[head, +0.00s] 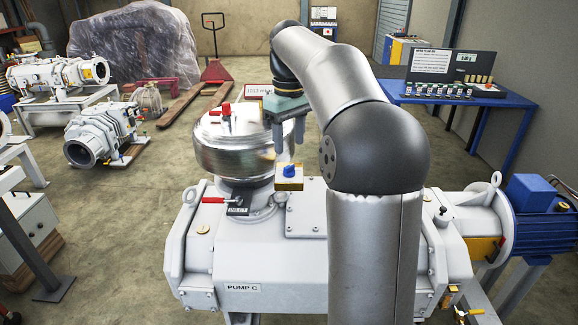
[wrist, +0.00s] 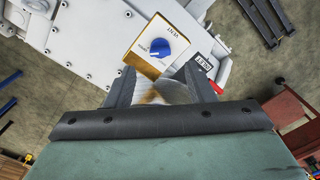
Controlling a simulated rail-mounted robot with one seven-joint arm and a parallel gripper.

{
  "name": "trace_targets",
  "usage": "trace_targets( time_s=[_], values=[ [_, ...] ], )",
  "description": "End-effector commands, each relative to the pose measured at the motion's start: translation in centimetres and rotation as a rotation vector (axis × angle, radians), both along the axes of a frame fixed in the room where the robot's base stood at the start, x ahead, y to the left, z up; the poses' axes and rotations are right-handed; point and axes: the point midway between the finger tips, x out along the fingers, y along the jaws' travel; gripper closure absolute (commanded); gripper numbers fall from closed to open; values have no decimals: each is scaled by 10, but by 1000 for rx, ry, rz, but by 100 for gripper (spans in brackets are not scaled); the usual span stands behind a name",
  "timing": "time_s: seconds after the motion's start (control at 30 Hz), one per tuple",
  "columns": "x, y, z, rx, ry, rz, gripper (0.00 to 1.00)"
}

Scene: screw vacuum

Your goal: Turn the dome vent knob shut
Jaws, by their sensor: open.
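The vent knob (head: 290,170) is a small blue knob on a white and yellow box on top of the pump, beside the polished metal dome (head: 235,150). In the wrist view the blue knob (wrist: 160,47) sits on a yellow-edged plate (wrist: 138,40) marked VENT; its smaller lettering is too small to read. My gripper (head: 288,142) points down, open and empty, above the knob and to the right of the dome. In the wrist view the knob shows beyond my two spread fingertips (wrist: 159,72), apart from both.
A red-handled lever (head: 213,200) and an INLET tag (head: 238,210) are left of the knob. A red-topped fitting (head: 226,110) stands on the dome. The pump body (head: 270,255) spreads below. A blue bench (head: 460,95) stands at the right back. My arm hides part of the pump.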

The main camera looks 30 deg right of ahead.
Motion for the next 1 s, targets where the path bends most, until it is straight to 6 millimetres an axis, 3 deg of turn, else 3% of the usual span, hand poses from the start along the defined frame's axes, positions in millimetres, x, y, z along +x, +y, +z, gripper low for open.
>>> trace_targets(
  time_s=[0.1, 0.3, 0.5, 0.77, 0.9, 0.93, 1.0],
  values=[
    [-1, 0, -25, 0, 3, -1, 51],
    [0, 0, -55, 0, 1, -1, 51],
    [0, 0, -67, -1, 0, 0, 51],
    [0, 0, -67, -1, -1, 0, 51],
    [0, 0, -67, -1, -1, 0, 90],
    [0, 0, -67, -1, -1, 0, 96],
    [0, 0, -67, -1, -1, 0, 96]
  ],
)
